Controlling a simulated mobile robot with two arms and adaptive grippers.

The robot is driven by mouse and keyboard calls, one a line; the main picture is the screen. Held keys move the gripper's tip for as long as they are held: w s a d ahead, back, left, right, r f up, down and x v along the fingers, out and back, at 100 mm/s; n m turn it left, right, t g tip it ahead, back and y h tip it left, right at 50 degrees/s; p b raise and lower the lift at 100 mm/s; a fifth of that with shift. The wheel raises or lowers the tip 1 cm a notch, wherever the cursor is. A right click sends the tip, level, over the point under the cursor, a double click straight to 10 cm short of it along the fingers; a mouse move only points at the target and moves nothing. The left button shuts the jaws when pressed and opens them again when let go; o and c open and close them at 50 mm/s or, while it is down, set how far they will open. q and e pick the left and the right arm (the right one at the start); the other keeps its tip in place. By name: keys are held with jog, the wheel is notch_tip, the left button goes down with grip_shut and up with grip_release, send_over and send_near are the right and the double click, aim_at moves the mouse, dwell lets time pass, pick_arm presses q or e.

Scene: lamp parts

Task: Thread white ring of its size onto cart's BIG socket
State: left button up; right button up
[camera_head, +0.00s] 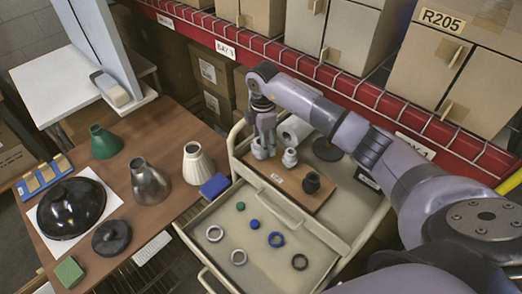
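My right gripper (264,142) points down over the far left corner of the brown board on the cart. A white socket (258,152) shows right under its fingertips; I cannot tell whether they touch it or hold anything. A pale grey socket (290,158) and a black socket (311,182) stand to its right on the board (284,184). The cart's open drawer (262,275) holds two white rings, one at the left (214,233) and one nearer the front (238,257). I cannot tell which socket is the big one. My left gripper is not in view.
The drawer also holds a blue ring (276,239), a dark ring (300,262) and small green (240,206) and blue (255,224) pieces. A white roll (295,131) and a black disc (327,149) lie behind the board. Lampshades stand on the wooden table (120,262) at left.

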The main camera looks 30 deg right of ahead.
jog(key=shift+n, duration=0.9)
jog(key=n+b, duration=0.2)
jog(key=n, duration=0.1)
jog(key=shift+w+f, duration=0.1)
jog(key=n+b, duration=0.1)
jog(key=n, duration=0.3)
jog(key=shift+w+a+n+b, duration=0.1)
jog(key=shift+n+b, duration=0.65)
jog(key=shift+n, duration=0.45)
jog(key=n+b, duration=0.1)
jog(key=n, duration=0.2)
jog(key=shift+n+b, duration=0.3)
jog(key=shift+n, duration=0.4)
jog(key=shift+a+n+b, duration=0.1)
jog(key=shift+n+b, duration=0.5)
jog(key=shift+n, duration=0.6)
jog(key=n+b, duration=0.1)
jog(key=n, duration=0.2)
jog(key=shift+a+n, duration=0.1)
jog(key=shift+n, duration=0.6)
